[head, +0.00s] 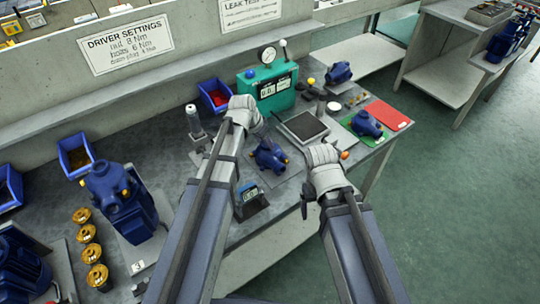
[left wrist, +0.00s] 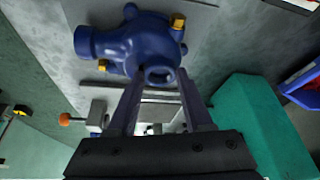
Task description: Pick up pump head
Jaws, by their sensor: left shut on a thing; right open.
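A blue pump head (head: 270,157) with brass-coloured fittings is on the grey bench between my two arms. My left gripper (head: 262,135) reaches it from behind in the head view. In the left wrist view the pump head (left wrist: 140,40) lies at the fingertips, and my left gripper (left wrist: 158,80) is shut on its near port. I cannot tell whether it is clear of the surface below. My right gripper (head: 307,200) is open and empty near the bench's front edge, its fingers partly hidden.
Another blue pump head (head: 368,125) sits on a green mat, beside a red mat (head: 388,114). A third blue pump (head: 338,73) stands farther back. A teal gauge box (head: 268,86) is behind the left gripper.

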